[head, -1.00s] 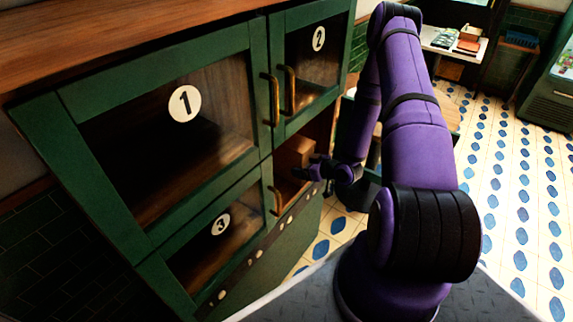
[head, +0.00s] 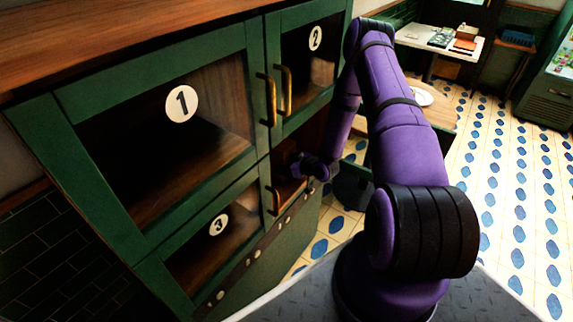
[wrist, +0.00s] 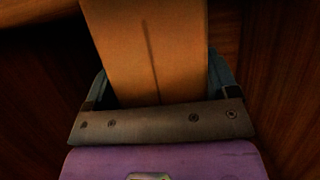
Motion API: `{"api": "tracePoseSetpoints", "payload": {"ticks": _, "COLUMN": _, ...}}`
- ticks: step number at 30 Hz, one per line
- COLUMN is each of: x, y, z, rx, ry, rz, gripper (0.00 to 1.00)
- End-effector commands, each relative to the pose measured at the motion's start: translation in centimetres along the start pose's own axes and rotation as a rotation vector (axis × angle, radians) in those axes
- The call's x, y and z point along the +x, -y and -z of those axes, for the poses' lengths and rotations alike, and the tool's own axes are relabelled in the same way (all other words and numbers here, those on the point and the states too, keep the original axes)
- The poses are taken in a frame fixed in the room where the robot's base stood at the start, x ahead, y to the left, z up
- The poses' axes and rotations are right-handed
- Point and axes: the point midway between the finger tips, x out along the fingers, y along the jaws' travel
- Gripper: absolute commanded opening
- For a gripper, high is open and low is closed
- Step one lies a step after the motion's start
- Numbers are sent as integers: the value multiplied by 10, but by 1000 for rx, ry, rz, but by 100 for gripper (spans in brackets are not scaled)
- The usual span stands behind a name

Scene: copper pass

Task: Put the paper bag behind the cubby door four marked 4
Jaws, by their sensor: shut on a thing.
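The brown paper bag (wrist: 150,50) fills the upper middle of the wrist view, between the fingers of my gripper (wrist: 160,90), which is shut on it. Dark wooden walls stand on both sides of it, with a gap at each side. In the head view my gripper (head: 299,166) reaches into the open lower right compartment (head: 312,130), below door 2 and right of door 3. The bag cannot be made out there. No number 4 shows.
Glass doors marked 1 (head: 181,104), 2 (head: 315,39) and 3 (head: 218,225) are closed, with brass handles standing out. A dark green panel (head: 352,187), possibly the opened door, is partly behind my arm. A round table (head: 440,112) with a white plate stands beyond my arm.

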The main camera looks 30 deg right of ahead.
Motion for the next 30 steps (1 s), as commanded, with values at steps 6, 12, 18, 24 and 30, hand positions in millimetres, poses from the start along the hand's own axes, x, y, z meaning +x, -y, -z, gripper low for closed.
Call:
{"api": "tracePoseSetpoints", "payload": {"ticks": 6, "x": 0, "y": 0, "z": -2, "rx": 1, "ry": 0, "rz": 0, "gripper": 53}}
{"api": "tracePoseSetpoints", "payload": {"ticks": 12, "x": 1, "y": 0, "z": -2, "rx": 1, "ry": 0, "rz": 0, "gripper": 100}}
{"api": "tracePoseSetpoints", "payload": {"ticks": 18, "x": 0, "y": 0, "z": 0, "rx": 0, "ry": 0, "rz": 0, "gripper": 100}}
{"api": "tracePoseSetpoints", "payload": {"ticks": 24, "x": -22, "y": -1, "z": 0, "rx": 3, "ry": 2, "rz": -2, "gripper": 100}}
{"api": "tracePoseSetpoints", "payload": {"ticks": 30, "x": -63, "y": -1, "z": 0, "rx": 3, "ry": 2, "rz": -2, "gripper": 100}}
